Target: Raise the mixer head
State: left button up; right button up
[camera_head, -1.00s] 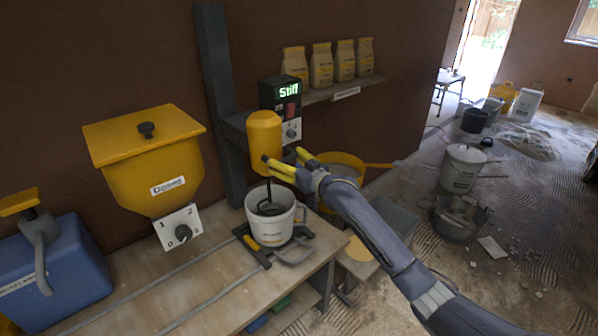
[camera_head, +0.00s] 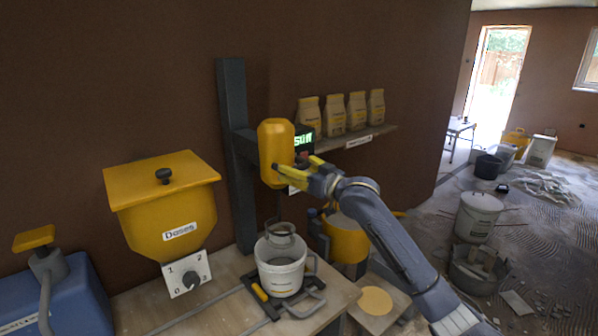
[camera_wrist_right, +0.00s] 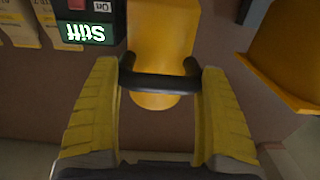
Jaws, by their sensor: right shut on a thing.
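The mixer head (camera_head: 275,150) is a yellow rounded housing beside a dark upright column (camera_head: 235,150). Its paddle (camera_head: 281,233) hangs below it, with the ring at the mouth of a white bucket (camera_head: 281,279) and partly above the rim. My right gripper (camera_head: 294,172) is at the lower front of the head. In the right wrist view, its yellow fingers stand on either side of a black bar handle (camera_wrist_right: 160,82) on the yellow head (camera_wrist_right: 158,40), shut on it. My left gripper is not in view.
A control box (camera_head: 305,145) with a lit green display sits behind the head, partly hidden. A shelf (camera_head: 352,137) holds several bags. A yellow hopper (camera_head: 168,212) with a dial stands left. A yellow bucket (camera_head: 346,243) stands just right of the bench, under my right arm.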

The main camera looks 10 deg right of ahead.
jog(key=shift+d+r, duration=0.1)
jog(key=shift+r, duration=0.6)
jog(key=o, duration=1.2)
jog(key=shift+c, duration=0.2)
jog(key=o, duration=0.4)
jog(key=shift+c, duration=0.2)
jog(key=shift+f, duration=0.25)
jog(key=v, duration=1.1)
jog(key=shift+s+d, duration=0.15)
jog(key=shift+s, duration=0.25)
jog(key=shift+f, duration=0.15)
